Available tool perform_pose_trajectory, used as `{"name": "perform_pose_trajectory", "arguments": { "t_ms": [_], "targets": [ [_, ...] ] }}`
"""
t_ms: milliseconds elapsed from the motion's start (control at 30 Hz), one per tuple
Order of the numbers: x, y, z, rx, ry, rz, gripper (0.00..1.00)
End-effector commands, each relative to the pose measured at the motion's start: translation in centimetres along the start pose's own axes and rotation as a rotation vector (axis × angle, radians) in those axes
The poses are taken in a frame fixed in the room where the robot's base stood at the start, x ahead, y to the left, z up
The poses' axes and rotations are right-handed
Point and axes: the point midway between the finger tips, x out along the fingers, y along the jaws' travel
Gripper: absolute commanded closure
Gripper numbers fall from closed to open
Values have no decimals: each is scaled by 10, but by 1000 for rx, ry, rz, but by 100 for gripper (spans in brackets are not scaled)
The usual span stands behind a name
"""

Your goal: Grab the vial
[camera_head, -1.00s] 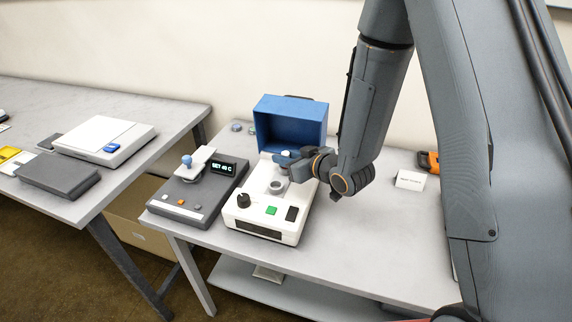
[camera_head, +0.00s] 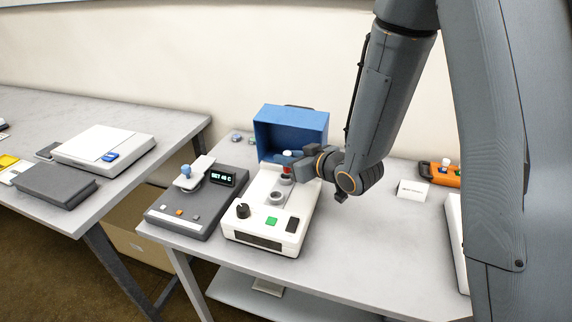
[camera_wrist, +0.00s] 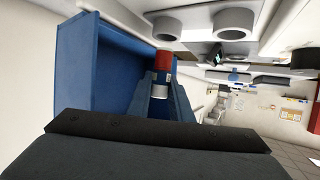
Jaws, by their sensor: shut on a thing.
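The vial has a red end and a white, labelled body; in the wrist view the vial (camera_wrist: 162,72) sits between the fingers of my gripper (camera_wrist: 162,100), which are shut on it. In the head view my gripper (camera_head: 289,162) is over the rear of the white instrument (camera_head: 262,222), in front of the open blue box (camera_head: 290,124). My fingers hide part of the vial. I cannot tell whether it touches the well.
A dark grey unit (camera_head: 184,215) with a display and a blue-knobbed part stands to the left. An orange rack (camera_head: 440,174) and a white card (camera_head: 413,191) lie to the right. The table between the card and the white instrument is clear. Another table (camera_head: 165,107) is at far left.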

Motion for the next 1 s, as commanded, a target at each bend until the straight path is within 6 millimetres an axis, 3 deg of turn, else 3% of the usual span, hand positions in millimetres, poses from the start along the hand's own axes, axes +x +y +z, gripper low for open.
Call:
{"name": "perform_pose_trajectory", "arguments": {
  "t_ms": [433,1000],
  "targets": [
    [-82,0,34,7,-7,4,100],
    [-141,0,58,7,-6,2,100]
  ]
}}
